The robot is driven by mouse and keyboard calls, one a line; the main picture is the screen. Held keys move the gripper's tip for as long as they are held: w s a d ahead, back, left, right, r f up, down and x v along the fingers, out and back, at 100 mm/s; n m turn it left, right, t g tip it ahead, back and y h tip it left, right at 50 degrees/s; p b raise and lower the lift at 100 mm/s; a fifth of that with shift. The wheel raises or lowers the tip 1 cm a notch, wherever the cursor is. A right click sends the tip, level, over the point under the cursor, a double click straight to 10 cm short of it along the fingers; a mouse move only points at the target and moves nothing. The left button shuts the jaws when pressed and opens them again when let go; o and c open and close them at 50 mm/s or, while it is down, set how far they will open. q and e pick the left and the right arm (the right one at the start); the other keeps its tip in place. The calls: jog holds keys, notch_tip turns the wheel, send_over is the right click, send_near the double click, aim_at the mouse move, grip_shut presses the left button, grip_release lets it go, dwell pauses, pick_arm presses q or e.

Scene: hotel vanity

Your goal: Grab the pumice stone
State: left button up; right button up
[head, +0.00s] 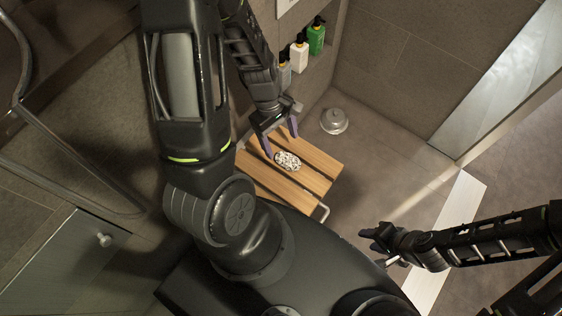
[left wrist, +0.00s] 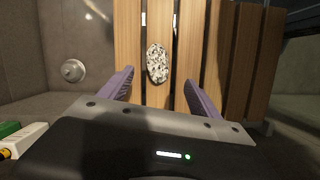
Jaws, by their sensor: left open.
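The pumice stone (head: 288,161) is an oval, speckled white-and-black stone lying on a slatted wooden bench. In the left wrist view the stone (left wrist: 157,63) lies on the slats ahead of the fingertips, roughly between their lines. My left gripper (head: 282,145) is open above the bench, its two purple fingers apart and empty. The fingers also show in the left wrist view (left wrist: 160,85). My right gripper (head: 378,245) is at the lower right of the head view, away from the stone; its finger opening is unclear.
The wooden bench (head: 310,178) has gaps between slats. Green (head: 316,37) and white (head: 299,54) pump bottles stand in a wall niche behind the left arm. A round metal fixture (head: 334,121) is beyond the bench. Floor to the right is clear.

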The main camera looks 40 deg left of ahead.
aim_at(287, 158)
pick_arm(q)
jog(key=shift+w, duration=0.25)
jog(key=shift+s+d+f, duration=0.1)
jog(key=shift+f, duration=0.25)
jog(key=shift+b+x, duration=0.4)
jog(key=shift+x, duration=0.65)
jog(key=b+x, duration=0.1)
jog(key=x, duration=0.4)
jog(key=shift+f+b, duration=0.1)
jog(key=shift+b, duration=0.2)
grip_shut()
